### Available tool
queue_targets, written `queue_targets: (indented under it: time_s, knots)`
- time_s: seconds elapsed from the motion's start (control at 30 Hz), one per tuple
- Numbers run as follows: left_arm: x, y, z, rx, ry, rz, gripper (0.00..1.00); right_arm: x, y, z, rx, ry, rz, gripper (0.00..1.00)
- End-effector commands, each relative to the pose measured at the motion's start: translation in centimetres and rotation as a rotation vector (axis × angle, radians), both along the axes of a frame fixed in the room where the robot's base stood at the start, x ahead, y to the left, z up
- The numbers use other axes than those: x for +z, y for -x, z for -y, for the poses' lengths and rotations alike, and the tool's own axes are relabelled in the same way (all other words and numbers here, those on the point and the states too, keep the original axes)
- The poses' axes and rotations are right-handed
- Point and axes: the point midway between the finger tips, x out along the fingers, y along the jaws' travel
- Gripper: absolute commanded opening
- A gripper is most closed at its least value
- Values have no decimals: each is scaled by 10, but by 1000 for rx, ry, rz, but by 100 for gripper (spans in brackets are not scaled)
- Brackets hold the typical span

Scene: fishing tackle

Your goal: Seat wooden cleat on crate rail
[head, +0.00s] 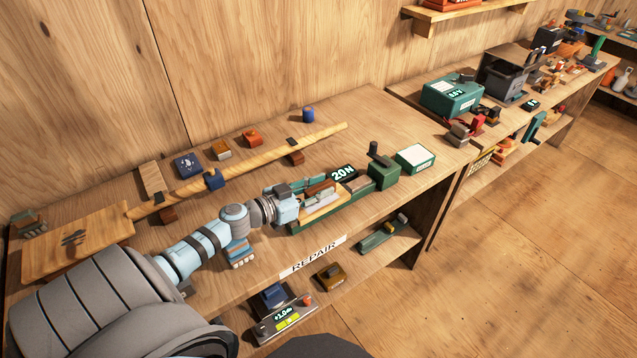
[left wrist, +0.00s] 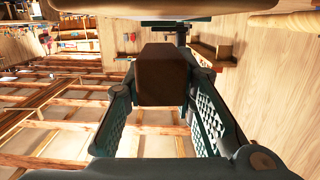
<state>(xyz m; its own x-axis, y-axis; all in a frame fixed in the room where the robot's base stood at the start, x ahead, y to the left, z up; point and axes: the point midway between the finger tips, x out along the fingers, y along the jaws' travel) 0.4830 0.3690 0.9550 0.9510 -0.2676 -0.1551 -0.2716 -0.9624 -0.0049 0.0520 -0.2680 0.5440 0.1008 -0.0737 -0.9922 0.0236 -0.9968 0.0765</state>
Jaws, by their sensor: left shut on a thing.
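My left gripper (head: 312,188) reaches over the REPAIR bench from the left. In the left wrist view the gripper (left wrist: 163,95) is shut on a dark brown block, which I take to be the wooden cleat (left wrist: 162,75), held between its two ribbed fingers. In the head view the gripper mostly hides the cleat. Just below it is a pale wooden piece (head: 324,208) on a long green fixture (head: 380,178), perhaps the crate rail. I cannot tell whether the cleat touches it. My right gripper is not in view.
A black "20 N" display (head: 343,173) and a green-and-white box (head: 415,158) stand beside the fixture. A long wooden rod (head: 250,160) lies behind, among small blocks. A wooden board (head: 75,242) is at left. The shelf below holds a scale (head: 285,318).

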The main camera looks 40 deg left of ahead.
Motion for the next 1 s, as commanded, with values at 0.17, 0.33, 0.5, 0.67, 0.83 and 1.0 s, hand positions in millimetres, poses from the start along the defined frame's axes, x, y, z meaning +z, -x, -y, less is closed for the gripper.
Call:
queue_targets:
  time_s: [0.17,0.33,0.5,0.67,0.83,1.0]
  knots:
    - [-4,0,0,0,0,0,0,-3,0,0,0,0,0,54]
    - [-9,0,0,0,-1,0,0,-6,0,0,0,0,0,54]
    - [-13,0,0,0,0,0,0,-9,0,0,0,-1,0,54]
    - [-17,0,0,0,0,0,0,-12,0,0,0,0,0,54]
    - [-21,0,0,-1,-1,1,0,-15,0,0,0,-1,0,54]
    - [-21,0,0,0,-1,1,43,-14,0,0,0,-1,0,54]
